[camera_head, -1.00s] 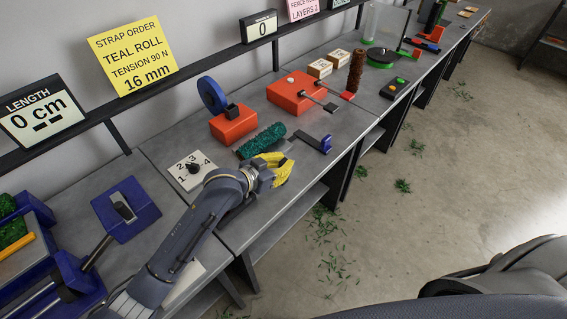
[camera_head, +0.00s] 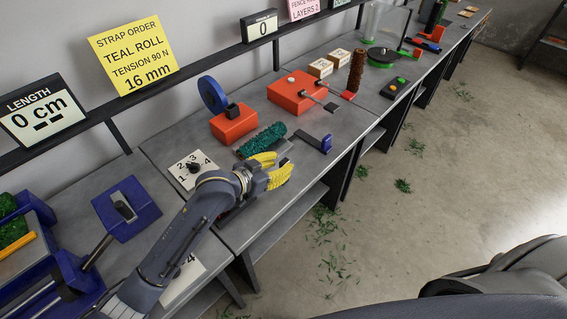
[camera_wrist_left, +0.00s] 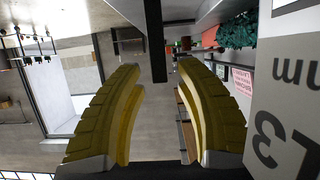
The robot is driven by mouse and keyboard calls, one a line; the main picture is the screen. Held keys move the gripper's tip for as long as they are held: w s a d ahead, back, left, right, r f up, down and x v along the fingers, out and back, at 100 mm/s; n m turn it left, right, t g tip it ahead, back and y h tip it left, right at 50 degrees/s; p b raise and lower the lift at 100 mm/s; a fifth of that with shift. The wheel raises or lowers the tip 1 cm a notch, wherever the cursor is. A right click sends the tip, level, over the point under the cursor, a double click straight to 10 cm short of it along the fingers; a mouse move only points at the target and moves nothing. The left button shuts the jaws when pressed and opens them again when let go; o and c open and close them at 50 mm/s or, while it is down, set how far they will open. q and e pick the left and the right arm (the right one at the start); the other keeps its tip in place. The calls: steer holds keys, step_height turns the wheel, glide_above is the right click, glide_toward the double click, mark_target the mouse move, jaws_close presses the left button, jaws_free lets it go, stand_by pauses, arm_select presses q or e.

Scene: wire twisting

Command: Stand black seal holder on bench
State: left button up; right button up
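My left gripper (camera_head: 281,167) is above the bench (camera_head: 312,172) near its front edge, just in front of a green bristly roll (camera_head: 262,139). Its yellow fingers stand apart in the head view. I cannot pick out the black seal holder for certain. A small dark grey piece (camera_head: 286,149) shows right behind the fingers, but I cannot tell what it is. My left forearm hides part of the bench. My right gripper is not in view.
A red box (camera_head: 292,92) is farther along. Open floor (camera_head: 400,235) lies right of the bench.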

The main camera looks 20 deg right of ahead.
arm_select(q)
steer(key=v, duration=0.9)
steer(key=shift+a, duration=0.3)
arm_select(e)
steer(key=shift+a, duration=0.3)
arm_select(q)
steer(key=shift+s+r, duration=0.1)
steer(key=shift+r, duration=0.05)
